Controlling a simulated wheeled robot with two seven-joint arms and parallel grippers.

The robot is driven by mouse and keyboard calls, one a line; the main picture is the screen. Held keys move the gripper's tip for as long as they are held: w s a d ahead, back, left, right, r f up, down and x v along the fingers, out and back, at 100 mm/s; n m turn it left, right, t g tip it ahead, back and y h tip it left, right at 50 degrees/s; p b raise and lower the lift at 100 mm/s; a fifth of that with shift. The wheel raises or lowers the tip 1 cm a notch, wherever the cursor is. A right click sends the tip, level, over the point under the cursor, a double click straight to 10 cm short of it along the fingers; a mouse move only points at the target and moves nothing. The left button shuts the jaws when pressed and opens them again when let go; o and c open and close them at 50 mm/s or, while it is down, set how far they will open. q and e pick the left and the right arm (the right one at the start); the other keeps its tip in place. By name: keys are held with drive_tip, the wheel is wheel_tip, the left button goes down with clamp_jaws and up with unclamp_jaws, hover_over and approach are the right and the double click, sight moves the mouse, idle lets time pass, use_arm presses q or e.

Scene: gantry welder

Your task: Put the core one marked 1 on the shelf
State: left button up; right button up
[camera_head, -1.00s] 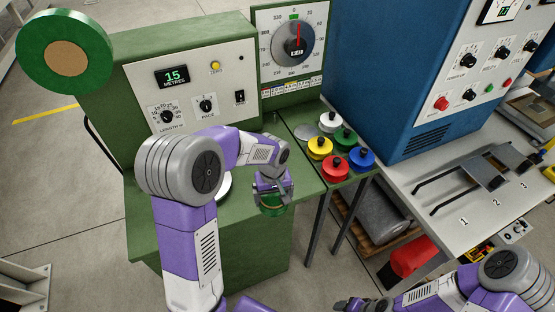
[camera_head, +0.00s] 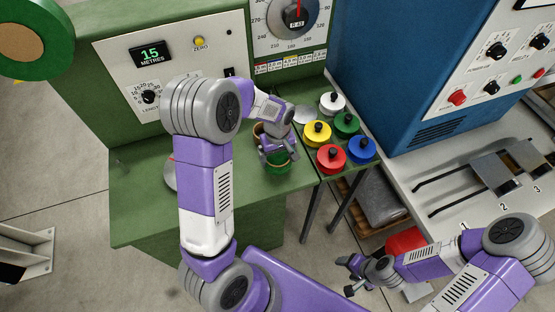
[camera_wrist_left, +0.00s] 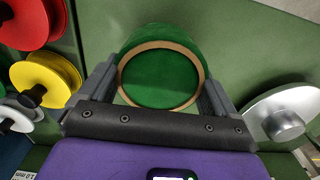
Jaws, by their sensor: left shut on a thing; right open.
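My left gripper (camera_head: 277,160) is shut on a short green ring with a tan rim (camera_head: 275,166), over the green bench (camera_head: 228,198). In the left wrist view the green ring (camera_wrist_left: 160,75) sits between the two fingers (camera_wrist_left: 158,88), its open end facing the camera. No mark 1 is legible on it. My right gripper (camera_head: 352,275) is open and empty at the lower middle, beyond the bench's front. A pale worktop (camera_head: 405,180) at the right carries printed numbers 1, 2 and 3 beside grey plates; I cannot tell whether it is the shelf.
Coloured knobbed discs, including yellow (camera_head: 317,134), red (camera_head: 331,158) and blue (camera_head: 361,150), stand right of my left gripper. A green machine panel (camera_head: 180,60) and blue cabinet (camera_head: 400,70) rise behind. A silver-hubbed disc (camera_wrist_left: 285,118) lies right in the wrist view.

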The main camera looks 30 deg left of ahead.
use_arm(q)
drive_tip(key=shift+w+f, duration=0.15)
drive_tip(key=shift+f, duration=1.85)
drive_tip(key=shift+f, duration=0.1)
drive_tip(key=o, duration=0.7)
drive_tip(key=shift+o, duration=0.2)
drive_tip(key=shift+r, duration=0.45)
wheel_tip(320, 180, up, 11)
drive_tip(key=shift+r+p, duration=0.2)
drive_tip(key=shift+p, duration=0.1)
drive_tip(key=shift+f, duration=0.1)
